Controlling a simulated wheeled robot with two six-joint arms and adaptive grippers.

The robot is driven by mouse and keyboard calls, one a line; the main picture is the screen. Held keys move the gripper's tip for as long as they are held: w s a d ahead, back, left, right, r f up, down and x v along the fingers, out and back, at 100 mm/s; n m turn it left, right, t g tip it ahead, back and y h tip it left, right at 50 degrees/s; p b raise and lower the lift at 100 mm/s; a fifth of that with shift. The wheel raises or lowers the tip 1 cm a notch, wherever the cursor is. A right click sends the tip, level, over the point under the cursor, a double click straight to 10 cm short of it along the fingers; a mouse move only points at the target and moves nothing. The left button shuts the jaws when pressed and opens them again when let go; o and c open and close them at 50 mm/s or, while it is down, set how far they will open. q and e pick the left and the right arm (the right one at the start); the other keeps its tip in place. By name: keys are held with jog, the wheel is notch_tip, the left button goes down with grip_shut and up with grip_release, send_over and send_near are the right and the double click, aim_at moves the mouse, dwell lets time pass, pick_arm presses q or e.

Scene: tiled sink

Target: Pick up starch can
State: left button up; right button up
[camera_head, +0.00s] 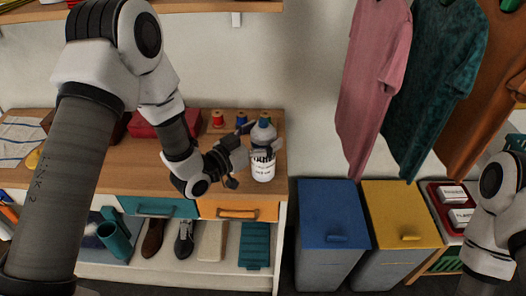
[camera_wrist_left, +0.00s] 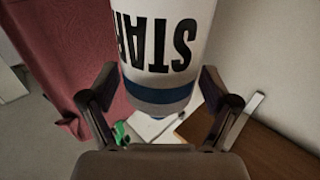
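In the left wrist view the starch can (camera_wrist_left: 165,45) is large, white with black upside-down lettering and a blue band, between my fingers. My left gripper (camera_head: 243,154) is open, its fingers spread on both sides of the can. Narrow gaps seem to show beside the can; contact is not clear. Only part of my right arm shows at the right edge; its gripper is out of view.
Thread spools (camera_head: 217,119) and a red box (camera_head: 153,122) sit at the counter's back. Blue (camera_head: 333,215) and yellow (camera_head: 400,209) bins stand right of the counter, below hanging shirts (camera_head: 375,72).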

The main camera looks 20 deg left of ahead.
pick_arm(q)
grip_shut()
